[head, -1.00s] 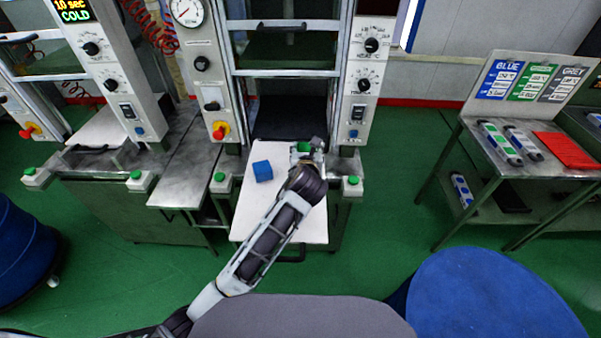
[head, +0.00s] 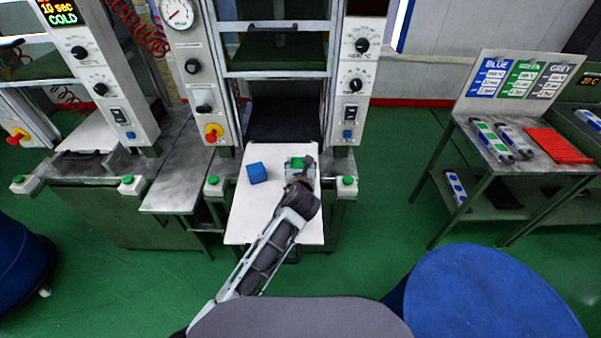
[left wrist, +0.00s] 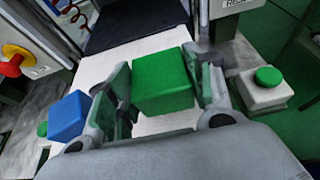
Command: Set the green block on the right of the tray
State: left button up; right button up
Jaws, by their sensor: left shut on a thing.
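The green block (left wrist: 162,82) is between the fingers of my left gripper (left wrist: 163,95) in the left wrist view. The fingers are shut on its two sides. In the head view the green block (head: 296,163) shows small, partly hidden by my left gripper (head: 300,170), over the right part of the white tray (head: 240,225). I cannot tell whether the block touches the tray. The blue block (head: 257,172) sits on the tray to the left, and also shows in the left wrist view (left wrist: 68,116). My right gripper is not in view.
Press posts with dials and switches flank the tray. A green button box (head: 343,187) stands close to the tray's right edge, another (head: 214,186) at its left. A blue drum (head: 490,295) stands front right.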

pick_arm(q)
jog(key=shift+f, duration=1.15)
jog(key=o, duration=1.6)
jog(key=shift+f, duration=0.2)
jog(key=shift+s+r, duration=0.1)
jog(key=shift+r, duration=0.05)
jog(key=shift+v, duration=5.9)
